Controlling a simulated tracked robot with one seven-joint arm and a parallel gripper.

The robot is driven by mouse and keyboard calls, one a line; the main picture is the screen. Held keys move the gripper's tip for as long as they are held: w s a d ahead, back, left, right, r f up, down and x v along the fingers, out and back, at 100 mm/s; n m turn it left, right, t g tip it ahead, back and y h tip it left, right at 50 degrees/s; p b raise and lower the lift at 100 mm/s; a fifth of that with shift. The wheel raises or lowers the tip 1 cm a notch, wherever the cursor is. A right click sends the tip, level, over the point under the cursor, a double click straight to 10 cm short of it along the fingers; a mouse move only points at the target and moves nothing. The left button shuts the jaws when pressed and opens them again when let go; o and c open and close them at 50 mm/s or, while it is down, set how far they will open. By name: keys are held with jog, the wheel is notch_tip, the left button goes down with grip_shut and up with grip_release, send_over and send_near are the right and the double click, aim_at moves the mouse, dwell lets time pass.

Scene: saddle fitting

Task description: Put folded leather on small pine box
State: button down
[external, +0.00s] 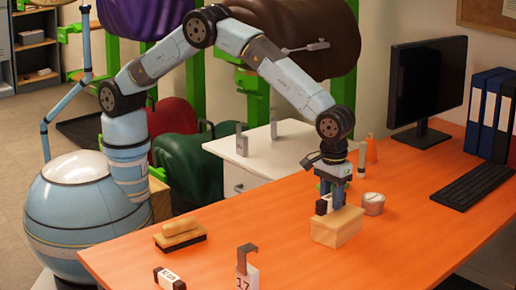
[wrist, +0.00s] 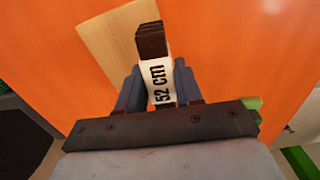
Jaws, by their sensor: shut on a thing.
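The folded leather (external: 322,207) is a dark brown strip with a white band; in the wrist view the folded leather (wrist: 151,40) shows the band marked "52 cm". My gripper (external: 331,203) points down and is shut on it; in the wrist view the fingers of my gripper (wrist: 158,82) flank the white band. The small pine box (external: 337,230) is a pale wooden block on the orange desk, directly under my gripper. The pine box (wrist: 108,36) also shows behind the leather in the wrist view. I cannot tell whether the leather touches the box top.
A round tin (external: 373,204) stands just right of the box, with an orange bottle (external: 371,149) behind. A wooden brush (external: 180,236), another banded dark bundle (external: 169,279) and a metal holder marked 17 (external: 247,270) are at the left. A keyboard (external: 474,186) and monitor (external: 428,82) are at the right.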

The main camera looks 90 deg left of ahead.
aim_at(328, 193)
jog(key=c, duration=0.7)
grip_release()
jog(key=shift+c, duration=0.2)
jog(key=shift+r, duration=0.1)
notch_tip(328, 193, up, 12)
jog(key=s+a+r+m+t, duration=0.1)
jog(key=s+a+r, duration=0.4)
jog(key=a+r, duration=0.3)
jog(key=s+a+r+m+t+h, duration=0.15)
jog(key=s+a+r, duration=0.25)
jog(key=a+r, duration=0.4)
jog(key=s+a+r+m, duration=0.1)
jog(key=s+a+r, duration=0.45)
jog(key=a, duration=0.45)
jog(key=s+a+r+m+t, duration=0.1)
jog(key=s+a+r, duration=0.1)
jog(key=s+a, duration=0.4)
jog(key=s+a+r+m, duration=0.2)
jog(key=s+a, duration=0.2)
jog(key=s, duration=0.5)
jog(key=s+a+f+m+t, duration=0.1)
jog(key=s+a+f, duration=0.2)
jog(key=s, duration=0.5)
jog(key=s+a+f+m+t+y, duration=0.1)
jog(key=s+a+f, duration=0.1)
jog(key=s, duration=0.6)
jog(key=shift+s+a+f, duration=0.2)
jog(key=shift+a+f, duration=0.2)
jog(key=shift+a, duration=0.3)
